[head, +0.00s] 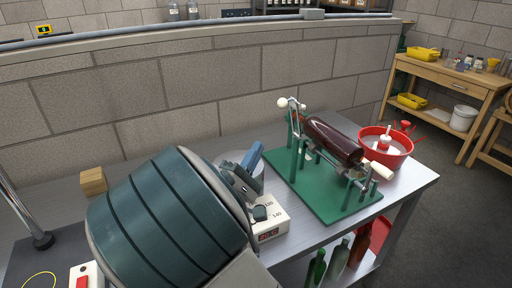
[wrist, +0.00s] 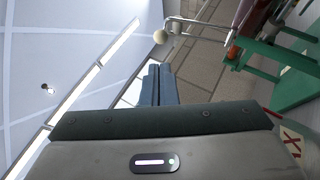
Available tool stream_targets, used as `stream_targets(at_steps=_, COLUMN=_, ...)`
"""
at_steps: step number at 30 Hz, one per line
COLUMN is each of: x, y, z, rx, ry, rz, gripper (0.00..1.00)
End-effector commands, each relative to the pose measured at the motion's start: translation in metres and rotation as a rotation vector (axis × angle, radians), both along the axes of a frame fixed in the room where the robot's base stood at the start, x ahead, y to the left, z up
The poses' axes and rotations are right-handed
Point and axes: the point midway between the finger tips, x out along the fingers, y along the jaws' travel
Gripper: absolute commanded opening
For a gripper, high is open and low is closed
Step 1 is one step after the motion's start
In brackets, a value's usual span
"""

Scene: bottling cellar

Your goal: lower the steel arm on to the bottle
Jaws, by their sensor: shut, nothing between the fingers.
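The dark red-brown bottle (head: 333,139) lies tilted in a green stand (head: 318,190), its upper end toward the left. The steel arm (head: 294,117) shows at that end with a pale ball knob (head: 283,102); it looks raised. In the wrist view the steel arm (wrist: 198,23) sticks out from the stand, with the ball (wrist: 160,37) at its tip, clear of my fingers. My gripper (head: 255,153) is shut and empty, left of the stand and apart from it. Its fingers (wrist: 157,84) lie together in the wrist view. My own arm hides part of the bench.
A red bowl (head: 402,150) stands right of the stand. A wooden block (head: 93,181) is at the left. Bottles (head: 316,268) stand on a lower shelf. A low wall (head: 230,75) runs behind the bench.

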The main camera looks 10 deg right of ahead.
Motion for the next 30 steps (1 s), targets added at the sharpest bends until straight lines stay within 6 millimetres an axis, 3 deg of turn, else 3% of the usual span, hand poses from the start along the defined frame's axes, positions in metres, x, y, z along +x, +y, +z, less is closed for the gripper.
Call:
stream_targets(at_steps=9, x=0.046, y=-0.039, z=0.035, rx=0.0, ry=-0.001, rz=-0.004, gripper=0.0)
stream_targets(at_steps=15, x=0.067, y=-0.056, z=0.048, rx=-0.001, ry=0.001, rz=-0.001, gripper=0.0)
stream_targets(at_steps=30, x=0.076, y=-0.063, z=0.053, rx=0.0, ry=0.002, rz=0.001, gripper=0.0)
